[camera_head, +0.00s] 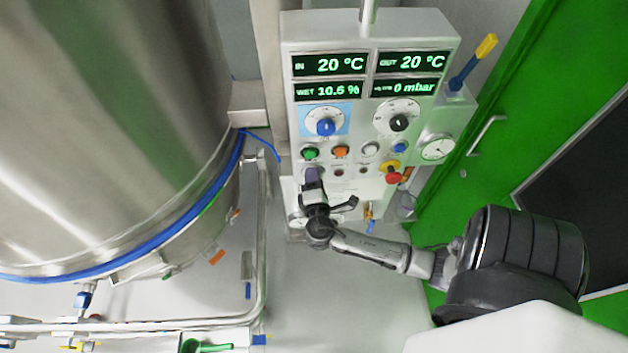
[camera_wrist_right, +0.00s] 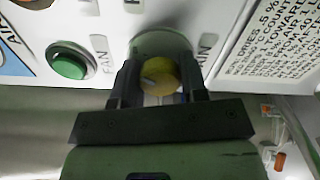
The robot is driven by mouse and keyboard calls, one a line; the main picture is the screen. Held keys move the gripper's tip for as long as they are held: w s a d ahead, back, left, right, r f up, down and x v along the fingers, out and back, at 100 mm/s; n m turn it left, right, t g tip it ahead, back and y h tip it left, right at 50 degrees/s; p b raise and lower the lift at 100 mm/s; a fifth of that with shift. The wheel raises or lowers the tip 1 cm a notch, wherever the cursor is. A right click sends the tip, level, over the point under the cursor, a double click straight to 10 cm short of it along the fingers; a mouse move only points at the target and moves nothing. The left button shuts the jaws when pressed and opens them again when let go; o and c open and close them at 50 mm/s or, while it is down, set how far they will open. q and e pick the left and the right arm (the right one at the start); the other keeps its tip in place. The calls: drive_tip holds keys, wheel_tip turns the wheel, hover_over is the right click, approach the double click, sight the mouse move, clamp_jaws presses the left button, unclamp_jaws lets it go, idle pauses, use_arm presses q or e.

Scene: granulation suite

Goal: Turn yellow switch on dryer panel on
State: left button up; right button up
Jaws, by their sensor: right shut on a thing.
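The dryer panel (camera_head: 355,28) stands upright at the top middle of the head view. The round yellow switch (camera_wrist_right: 160,78) shows in the wrist view, set on a pale round plate on the panel. My right gripper (camera_head: 313,180) reaches the lower left of the panel and hides the switch in the head view. In the wrist view the right gripper (camera_wrist_right: 159,70) has a finger on each side of the yellow switch and is shut on it. The left gripper is not in view.
A green button (camera_wrist_right: 70,60) sits left of the switch. Blue (camera_head: 326,127) and black (camera_head: 398,122) knobs and an orange button (camera_head: 340,150) are above the gripper. A red emergency button (camera_head: 393,178) is to the right. A large steel vessel (camera_head: 110,120) fills the left.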

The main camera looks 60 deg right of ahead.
idle(0.4)
drive_tip(key=o, duration=0.9)
drive_tip(key=shift+o, duration=0.2)
drive_tip(key=b+v, duration=0.2)
drive_tip(key=v, duration=1.1)
drive_tip(key=shift+s+a+b, duration=0.25)
drive_tip(key=shift+a+b, duration=0.1)
drive_tip(key=shift+b, duration=0.05)
drive_tip(key=shift+m, duration=0.3)
